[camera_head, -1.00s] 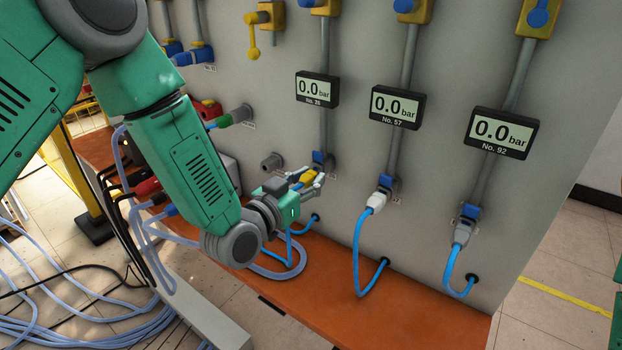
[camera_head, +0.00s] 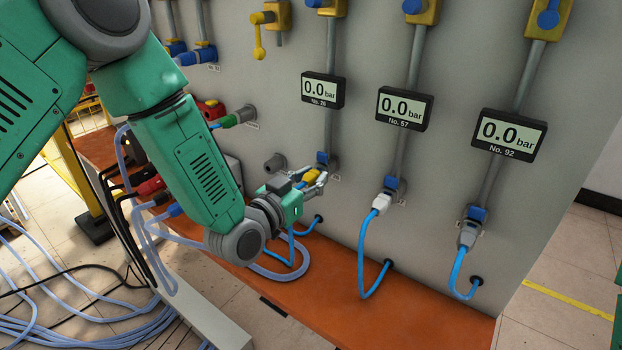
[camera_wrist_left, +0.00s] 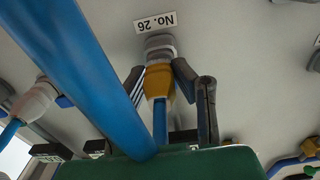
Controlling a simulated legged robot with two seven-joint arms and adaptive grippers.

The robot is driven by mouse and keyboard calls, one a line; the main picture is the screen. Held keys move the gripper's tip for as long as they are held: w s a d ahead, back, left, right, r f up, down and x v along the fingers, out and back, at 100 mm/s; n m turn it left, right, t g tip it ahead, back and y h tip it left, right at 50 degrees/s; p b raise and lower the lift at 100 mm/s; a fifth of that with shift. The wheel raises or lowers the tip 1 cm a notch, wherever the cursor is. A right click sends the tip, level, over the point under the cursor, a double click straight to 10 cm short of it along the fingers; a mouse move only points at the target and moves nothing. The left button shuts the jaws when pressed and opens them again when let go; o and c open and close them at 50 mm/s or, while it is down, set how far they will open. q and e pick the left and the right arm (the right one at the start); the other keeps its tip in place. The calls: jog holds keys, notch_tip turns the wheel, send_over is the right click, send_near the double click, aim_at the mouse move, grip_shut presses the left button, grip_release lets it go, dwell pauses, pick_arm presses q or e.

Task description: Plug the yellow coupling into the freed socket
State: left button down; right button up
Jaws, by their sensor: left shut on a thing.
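The yellow coupling (camera_head: 311,176) sits between the fingers of my left gripper (camera_head: 317,182), low on the grey panel. In the left wrist view the coupling (camera_wrist_left: 158,82) is clasped by both fingers (camera_wrist_left: 158,88), with a blue hose (camera_wrist_left: 160,124) running back from it. The grey socket (camera_wrist_left: 160,46) under the label No. 26 is right at the coupling's front, in line with it. I cannot tell how deep the coupling sits in it. My right gripper is not in view.
A thick blue hose (camera_wrist_left: 75,50) crosses close in front of the wrist camera. The white coupling (camera_head: 381,203) and grey coupling (camera_head: 468,233) are plugged in to the right. The orange ledge (camera_head: 420,308) runs below.

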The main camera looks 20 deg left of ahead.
pick_arm(q)
jog(key=shift+w+d, duration=0.2)
jog(key=shift+w, duration=0.05)
jog(key=c, duration=1.2)
grip_release()
jog(key=shift+w, duration=0.1)
